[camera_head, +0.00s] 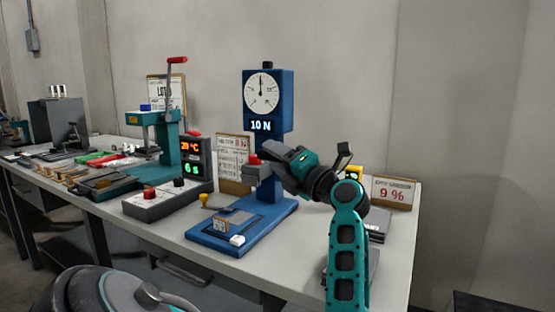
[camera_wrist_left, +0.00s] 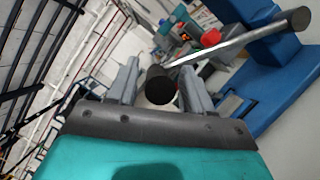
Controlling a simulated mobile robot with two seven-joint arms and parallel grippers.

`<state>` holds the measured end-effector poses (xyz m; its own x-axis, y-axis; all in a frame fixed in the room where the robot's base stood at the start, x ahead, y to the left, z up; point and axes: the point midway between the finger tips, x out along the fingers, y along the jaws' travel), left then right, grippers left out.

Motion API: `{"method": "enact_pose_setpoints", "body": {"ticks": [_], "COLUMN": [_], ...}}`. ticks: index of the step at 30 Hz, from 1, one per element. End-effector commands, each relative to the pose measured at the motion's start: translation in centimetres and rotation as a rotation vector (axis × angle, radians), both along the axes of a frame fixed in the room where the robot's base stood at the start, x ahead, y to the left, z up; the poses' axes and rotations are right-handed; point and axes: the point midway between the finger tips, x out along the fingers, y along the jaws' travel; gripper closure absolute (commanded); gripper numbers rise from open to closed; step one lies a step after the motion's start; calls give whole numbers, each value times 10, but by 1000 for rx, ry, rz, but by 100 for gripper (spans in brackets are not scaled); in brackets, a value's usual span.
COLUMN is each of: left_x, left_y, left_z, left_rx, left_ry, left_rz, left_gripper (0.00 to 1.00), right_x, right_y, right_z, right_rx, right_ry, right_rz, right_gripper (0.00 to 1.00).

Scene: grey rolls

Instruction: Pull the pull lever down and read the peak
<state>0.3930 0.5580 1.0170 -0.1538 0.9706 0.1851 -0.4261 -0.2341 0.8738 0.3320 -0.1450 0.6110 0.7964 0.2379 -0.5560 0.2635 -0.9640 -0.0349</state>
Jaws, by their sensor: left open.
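The blue tester (camera_head: 282,90) stands on the bench with a round dial (camera_head: 262,92), its needle pointing near the top. A display below reads 10 N (camera_head: 261,126). The pull lever shows in the left wrist view as a grey bar (camera_wrist_left: 235,44) with a black round end (camera_wrist_left: 161,86). My left gripper (camera_head: 268,154) reaches in front of the tester's column, pointing left. Its open fingers (camera_wrist_left: 161,84) stand on either side of the black end in the left wrist view; whether they touch it I cannot tell. In the head view the lever is largely hidden by my gripper.
The tester's blue base (camera_head: 262,228) holds a small block and a white piece. A sign card (camera_head: 234,165) stands behind. A control box (camera_head: 166,198), a timer display (camera_head: 193,158) and a teal press (camera_head: 165,130) are left. A 9 % card (camera_head: 392,193) stands right.

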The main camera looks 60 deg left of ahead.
Motion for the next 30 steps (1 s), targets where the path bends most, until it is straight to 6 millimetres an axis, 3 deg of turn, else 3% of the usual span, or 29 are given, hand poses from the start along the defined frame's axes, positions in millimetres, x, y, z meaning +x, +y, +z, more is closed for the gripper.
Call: {"method": "enact_pose_setpoints", "body": {"ticks": [5,15,21,30], "left_x": [3,14,18,20], "left_y": [-12,-83,-114,-126], "left_z": [-2,-16,-22,-24], "left_rx": [0,-3,-2,-1], "left_ry": [0,2,2,1], "left_rz": [-4,-4,-1,1], "left_gripper": [49,49,49,49], "right_x": [0,0,0,0], "right_y": [0,-1,-1,0], "right_z": [1,3,2,2], "right_rx": [-1,-1,-1,4], "right_ry": [-1,-4,-1,-1], "right_rz": [1,-1,-3,-7], "right_gripper": [49,49,49,49]}}
